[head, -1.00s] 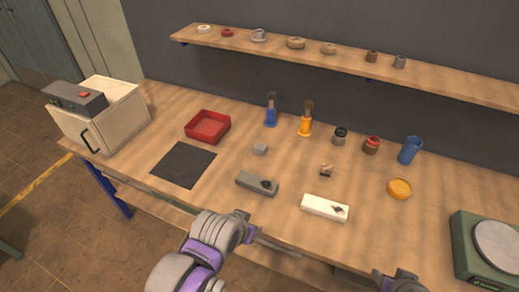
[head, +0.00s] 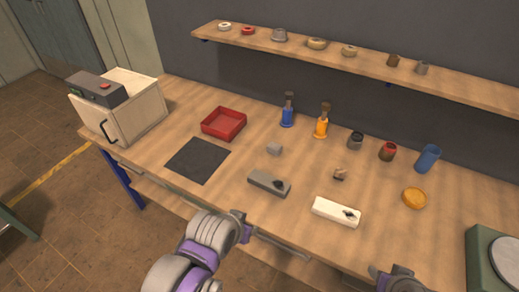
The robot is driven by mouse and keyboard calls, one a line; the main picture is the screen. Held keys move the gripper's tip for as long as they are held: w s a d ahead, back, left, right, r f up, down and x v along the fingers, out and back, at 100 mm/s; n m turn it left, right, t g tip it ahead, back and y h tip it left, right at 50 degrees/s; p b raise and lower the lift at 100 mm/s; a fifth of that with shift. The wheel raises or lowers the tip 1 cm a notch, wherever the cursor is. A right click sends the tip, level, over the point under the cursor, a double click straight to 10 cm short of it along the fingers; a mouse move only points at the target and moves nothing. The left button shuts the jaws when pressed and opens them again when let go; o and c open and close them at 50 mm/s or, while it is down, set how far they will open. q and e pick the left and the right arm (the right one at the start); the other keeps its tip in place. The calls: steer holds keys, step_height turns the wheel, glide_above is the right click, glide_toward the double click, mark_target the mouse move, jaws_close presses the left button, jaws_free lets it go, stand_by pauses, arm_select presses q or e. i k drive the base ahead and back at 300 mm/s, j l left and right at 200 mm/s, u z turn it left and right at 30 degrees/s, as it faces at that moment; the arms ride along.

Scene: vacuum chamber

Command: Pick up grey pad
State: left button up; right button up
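My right gripper (head: 396,278) is at the bottom edge and partly cut off. Neither shows anything clearly held.
A red tray (head: 224,124) stands behind the mat, and a cream box (head: 135,112) at the table's left end. A grey block holder (head: 269,183) and a white one (head: 336,212) lie near the front. Jars, a blue cup (head: 428,158) and a green scale (head: 492,262) are on the right.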

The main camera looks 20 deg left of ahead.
mark_target(275, 148)
steer(key=i+j+u, duration=0.1)
steer(key=u, duration=0.4)
steer(key=i+u, duration=0.1)
steer(key=u, duration=0.4)
steer(key=i+j+u, duration=0.1)
steer(key=u, duration=0.35)
steer(key=i, duration=0.75)
steer(key=l+u, duration=0.05)
